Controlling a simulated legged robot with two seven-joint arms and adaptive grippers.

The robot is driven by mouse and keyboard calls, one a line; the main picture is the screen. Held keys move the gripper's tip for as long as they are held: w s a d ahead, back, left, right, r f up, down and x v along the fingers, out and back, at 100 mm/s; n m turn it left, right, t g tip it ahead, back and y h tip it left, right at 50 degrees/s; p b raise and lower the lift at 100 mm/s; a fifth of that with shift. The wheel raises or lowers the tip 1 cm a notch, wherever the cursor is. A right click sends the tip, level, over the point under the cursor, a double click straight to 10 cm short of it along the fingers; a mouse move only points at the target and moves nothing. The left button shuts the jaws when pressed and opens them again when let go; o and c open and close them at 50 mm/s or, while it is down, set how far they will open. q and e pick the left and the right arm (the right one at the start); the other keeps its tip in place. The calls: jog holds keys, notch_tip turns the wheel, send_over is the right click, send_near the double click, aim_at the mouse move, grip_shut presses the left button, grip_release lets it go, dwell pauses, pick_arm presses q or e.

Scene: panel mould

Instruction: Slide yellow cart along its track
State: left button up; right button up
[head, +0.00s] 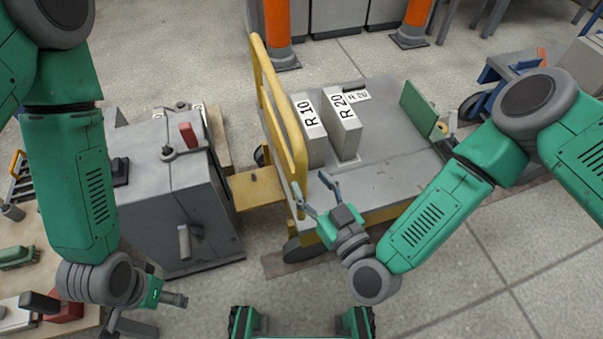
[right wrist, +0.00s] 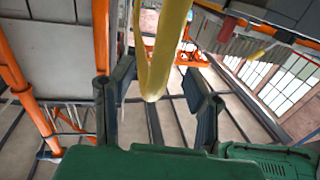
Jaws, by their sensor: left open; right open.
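The yellow cart has a grey deck (head: 385,165), a yellow edge and an upright yellow handle frame (head: 282,110) at its left end. It stands at the centre of the head view, on a brownish floor strip (head: 277,264) that looks like the track. My right gripper (head: 311,182) is open close to the lower right part of the handle frame. In the right wrist view, a yellow bar (right wrist: 163,45) hangs between the spread fingers (right wrist: 150,92); contact cannot be told. My left gripper (head: 162,312) is open and empty at the lower left, away from the cart.
Blocks marked R 10 (head: 310,130) and R 20 (head: 343,125) stand on the deck. A grey machine box (head: 178,195) with a red-handled lever stands left of the cart. A cluttered bench (head: 40,255) lies far left. Orange posts (head: 277,25) rise behind. Floor at the lower right is clear.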

aim_at(305, 176)
jog(key=b+x, duration=0.1)
jog(key=x, duration=0.2)
jog(key=shift+w+a, duration=0.15)
jog(key=shift+w, duration=0.1)
jog(key=shift+w+a, duration=0.25)
jog(key=shift+a, duration=0.1)
jog(key=shift+d, duration=0.15)
grip_shut()
jog(key=shift+d, duration=0.1)
jog(key=shift+w+d, duration=0.1)
jog(key=shift+d, duration=0.1)
jog(key=w+d+p, duration=0.2)
jog(key=w+d, duration=0.1)
jog(key=d, duration=0.8)
jog(key=w+d+p, duration=0.1)
jog(key=w+d, duration=0.3)
jog(key=d, duration=0.8)
jog(key=shift+p, duration=0.4)
jog(key=shift+w+f, duration=0.1)
jog(key=shift+w, duration=0.05)
